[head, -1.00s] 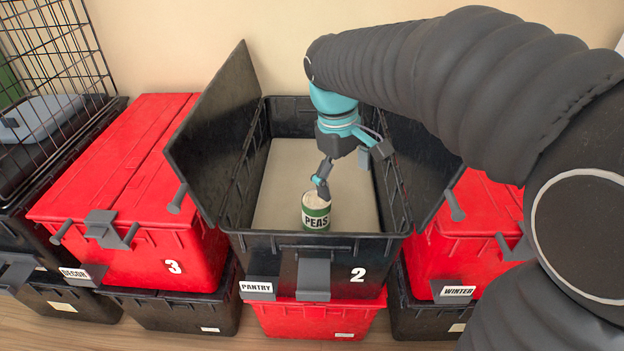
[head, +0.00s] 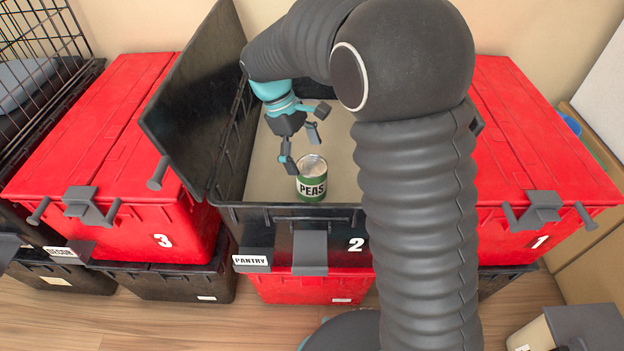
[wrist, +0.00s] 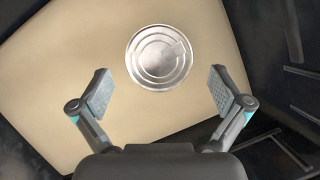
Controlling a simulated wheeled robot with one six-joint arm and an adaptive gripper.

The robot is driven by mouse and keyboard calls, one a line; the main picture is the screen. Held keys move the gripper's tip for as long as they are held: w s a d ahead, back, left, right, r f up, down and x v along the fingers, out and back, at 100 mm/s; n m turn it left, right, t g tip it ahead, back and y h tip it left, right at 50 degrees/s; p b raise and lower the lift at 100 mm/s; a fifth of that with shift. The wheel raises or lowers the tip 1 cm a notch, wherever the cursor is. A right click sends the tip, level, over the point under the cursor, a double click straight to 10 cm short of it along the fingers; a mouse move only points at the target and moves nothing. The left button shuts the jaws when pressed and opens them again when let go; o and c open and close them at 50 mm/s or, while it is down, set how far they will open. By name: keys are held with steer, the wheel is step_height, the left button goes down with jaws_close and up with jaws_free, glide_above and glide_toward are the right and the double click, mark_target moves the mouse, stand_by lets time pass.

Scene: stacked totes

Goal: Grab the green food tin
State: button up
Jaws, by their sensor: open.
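The green food tin (head: 311,186), labelled PEAS, stands upright near the front of the open black tote marked 2 and PANTRY (head: 305,218). Its round silver lid (wrist: 158,57) shows in the wrist view, beyond the fingertips and midway between their sides. My gripper (head: 305,138) is open and empty inside the tote, behind and slightly left of the tin. In the wrist view the two fingers (wrist: 160,91) are spread wide, with pale tote floor between them. The tin's lower side is hidden in the wrist view.
The tote's raised black lid (head: 195,100) stands on the left; my arm hides much of its right side. Red closed totes stand left (head: 100,150) and right (head: 540,150). A wire crate (head: 40,35) is at far left. The tote floor (head: 268,165) is otherwise bare.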

mark_target(314, 178)
steer(key=shift+b+x, duration=0.3)
steer(key=shift+x, duration=3.25)
steer(key=shift+w+a, duration=0.1)
steer(key=c, duration=1.6)
